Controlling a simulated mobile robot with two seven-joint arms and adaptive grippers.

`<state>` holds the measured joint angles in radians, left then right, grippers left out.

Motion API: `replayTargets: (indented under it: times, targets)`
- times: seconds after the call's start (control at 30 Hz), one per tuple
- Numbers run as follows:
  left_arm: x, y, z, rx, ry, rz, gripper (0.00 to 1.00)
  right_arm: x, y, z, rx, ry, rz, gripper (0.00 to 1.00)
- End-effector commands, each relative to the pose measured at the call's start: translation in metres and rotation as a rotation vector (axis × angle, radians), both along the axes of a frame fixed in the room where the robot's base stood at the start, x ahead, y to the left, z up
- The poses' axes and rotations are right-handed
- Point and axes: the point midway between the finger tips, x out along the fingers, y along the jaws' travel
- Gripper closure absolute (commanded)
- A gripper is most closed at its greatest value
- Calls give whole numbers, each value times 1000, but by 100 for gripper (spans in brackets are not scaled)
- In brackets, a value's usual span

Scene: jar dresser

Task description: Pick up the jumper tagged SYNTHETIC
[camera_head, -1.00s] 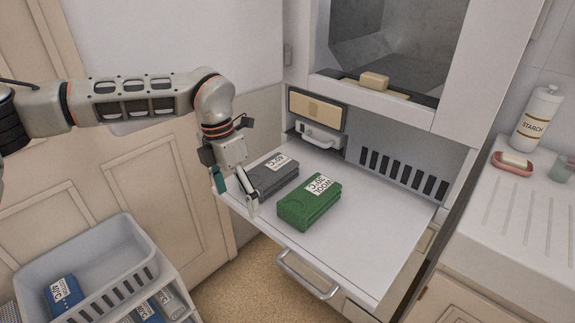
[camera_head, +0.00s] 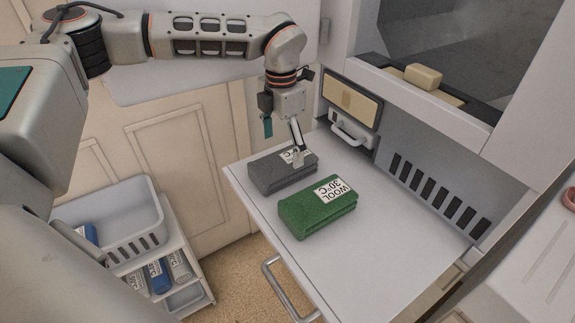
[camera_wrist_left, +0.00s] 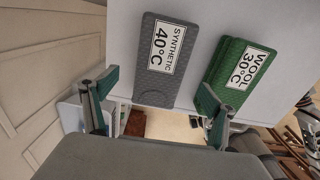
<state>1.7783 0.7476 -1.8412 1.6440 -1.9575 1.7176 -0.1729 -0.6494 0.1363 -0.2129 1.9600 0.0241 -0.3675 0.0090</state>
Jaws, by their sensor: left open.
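The grey folded jumper (camera_head: 275,178) lies on the white pull-out board. Its label reads SYNTHETIC 40°C in the left wrist view (camera_wrist_left: 162,80); in the head view my finger partly covers the label. A green folded jumper (camera_head: 310,217) tagged WOOL 30°C lies beside it, and shows in the left wrist view (camera_wrist_left: 222,85). My left gripper (camera_head: 284,140) is open and empty, at the label end of the grey jumper, seemingly above it. My right gripper is not in view.
The white board (camera_head: 375,245) is bare around the jumpers, with a metal handle (camera_head: 285,290) at its front. A cabinet with a handled panel (camera_head: 350,100) and slotted wall stands behind. A grey basket (camera_head: 130,215) and a rack with folded items are at lower left.

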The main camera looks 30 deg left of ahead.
Motion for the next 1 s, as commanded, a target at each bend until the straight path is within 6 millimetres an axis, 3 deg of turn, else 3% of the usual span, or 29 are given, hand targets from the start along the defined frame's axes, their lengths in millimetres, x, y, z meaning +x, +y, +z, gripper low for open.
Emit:
replayTargets:
  times: [0.43, 0.77, 0.97, 1.0]
  targets:
    - [2, -2, -55, 1, 2, -1, 15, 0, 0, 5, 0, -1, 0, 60]
    - [2, -2, -63, 0, 0, -1, 15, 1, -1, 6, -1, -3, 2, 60]
    - [2, -2, -63, 0, 0, -1, 61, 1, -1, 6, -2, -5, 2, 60]
    - [2, -2, -63, 0, 0, -1, 62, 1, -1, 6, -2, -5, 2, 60]
